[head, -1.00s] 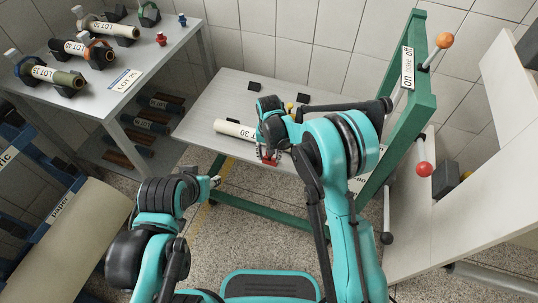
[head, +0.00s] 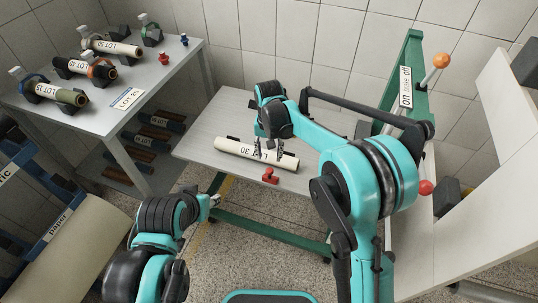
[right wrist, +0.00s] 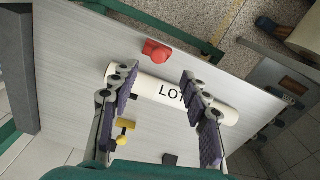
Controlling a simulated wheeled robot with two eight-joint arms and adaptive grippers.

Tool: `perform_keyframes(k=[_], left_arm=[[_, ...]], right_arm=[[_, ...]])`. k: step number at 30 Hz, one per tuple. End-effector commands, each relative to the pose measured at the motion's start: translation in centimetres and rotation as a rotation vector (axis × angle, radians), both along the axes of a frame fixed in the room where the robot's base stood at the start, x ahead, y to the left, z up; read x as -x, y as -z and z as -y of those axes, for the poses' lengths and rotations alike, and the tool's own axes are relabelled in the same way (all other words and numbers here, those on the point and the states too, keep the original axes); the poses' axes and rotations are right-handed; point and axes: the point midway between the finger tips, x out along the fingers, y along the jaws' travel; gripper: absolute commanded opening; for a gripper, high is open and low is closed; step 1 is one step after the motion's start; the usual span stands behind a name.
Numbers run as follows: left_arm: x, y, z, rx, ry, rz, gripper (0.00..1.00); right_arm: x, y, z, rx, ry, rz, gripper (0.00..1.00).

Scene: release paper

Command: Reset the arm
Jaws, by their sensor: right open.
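A cream roll marked "LOT 30" (head: 230,146) lies on the grey table (head: 205,130). In the right wrist view the roll (right wrist: 160,90) runs across between my fingers. My right gripper (head: 269,151) is open over the roll, with its fingers spread wide; it also shows in the right wrist view (right wrist: 160,74). Whether the fingers touch the roll is unclear. A small red piece (head: 270,175) rests on the table by the front edge, apart from the fingers; it also shows in the right wrist view (right wrist: 157,51). My left gripper (head: 213,199) is low in front of the table; its jaws are too small to read.
A side table (head: 70,112) at left holds several rolls on stands and small red and blue pieces. A green post with an on/off label (head: 405,87) and an orange knob (head: 441,61) stands right. A yellow piece (right wrist: 124,130) lies on the table.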

Motion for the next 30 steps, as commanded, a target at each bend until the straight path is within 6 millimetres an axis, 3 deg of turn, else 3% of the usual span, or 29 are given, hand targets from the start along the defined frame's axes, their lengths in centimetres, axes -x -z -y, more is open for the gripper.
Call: perform_keyframes(k=[10, 14, 17, 24, 30], left_arm=[[0.0, 0.0, 0.0, 0.0, 0.0, 0.0, 0.4], [0.0, 0.0, 0.0, 0.0, 0.0, 0.0, 0.4], [0.0, 0.0, 0.0, 0.0, 0.0, 0.0, 0.4], [0.0, 0.0, 0.0, 0.0, 0.0, 0.0, 0.4], [0.0, 0.0, 0.0, 0.0, 0.0, 0.0, 0.4]], right_arm=[[0.1, -0.2, 0.2, -0.001, 0.0, 0.003, 0.46], [0.9, -1.9, 1.6, -0.01, -0.003, 0.031, 0.46], [2.3, -4.4, 3.8, -0.025, -0.012, 0.082, 0.46], [8.1, -9.6, 10.1, -0.045, -0.041, 0.246, 0.46], [13.8, -11.3, 14.4, -0.036, -0.067, 0.386, 0.46]])
